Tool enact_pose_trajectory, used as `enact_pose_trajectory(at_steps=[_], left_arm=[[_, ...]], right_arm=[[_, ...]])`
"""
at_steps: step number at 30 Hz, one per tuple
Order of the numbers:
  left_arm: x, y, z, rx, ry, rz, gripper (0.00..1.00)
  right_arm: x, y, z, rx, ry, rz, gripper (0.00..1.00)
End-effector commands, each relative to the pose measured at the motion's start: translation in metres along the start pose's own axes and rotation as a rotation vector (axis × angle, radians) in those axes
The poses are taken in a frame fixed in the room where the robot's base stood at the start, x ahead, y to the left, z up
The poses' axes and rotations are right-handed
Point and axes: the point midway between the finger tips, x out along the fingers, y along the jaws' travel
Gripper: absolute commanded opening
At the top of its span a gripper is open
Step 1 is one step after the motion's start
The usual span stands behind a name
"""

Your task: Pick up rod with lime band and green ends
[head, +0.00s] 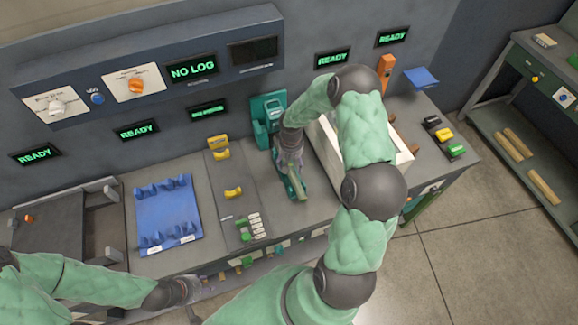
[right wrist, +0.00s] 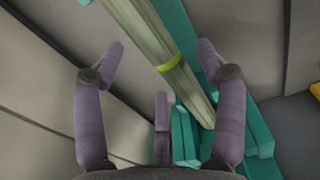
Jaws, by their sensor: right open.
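A pale grey-green rod with a lime band (right wrist: 170,64) runs slantwise through the right wrist view, from the upper left to the lower middle.
A teal fixture (head: 268,108) stands behind my right gripper. A white-walled bin (head: 325,150) is close on its right, partly behind my arm. A blue rack (head: 166,215) and a grey board (head: 222,180) with yellow and green pieces lie left. Wooden rods (head: 545,190) rest on a far-right shelf.

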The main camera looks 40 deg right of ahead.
Motion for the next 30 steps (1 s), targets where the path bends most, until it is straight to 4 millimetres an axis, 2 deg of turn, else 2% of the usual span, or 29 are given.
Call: enact_pose_trajectory(at_steps=[4, 12, 19, 30], left_arm=[[-0.0006, 0.0002, -0.0001, 0.0, 0.0, 0.0, 0.4], [-0.0005, 0.0002, 0.0, 0.0, 0.0, 0.0, 0.4], [-0.0005, 0.0002, -0.0001, 0.0, 0.0, 0.0, 0.4], [-0.0002, 0.0001, -0.0001, 0.0, 0.0, 0.0, 0.4]], right_arm=[[0.0141, 0.0001, -0.0004, 0.0, 0.001, 0.0, 0.71], [0.0163, 0.0002, -0.0005, 0.0, 0.002, 0.0, 0.71], [0.0162, 0.0001, -0.0005, 0.0, 0.002, 0.0, 0.06], [0.0144, 0.0002, -0.0009, 0.0, 0.003, 0.0, 0.05]])
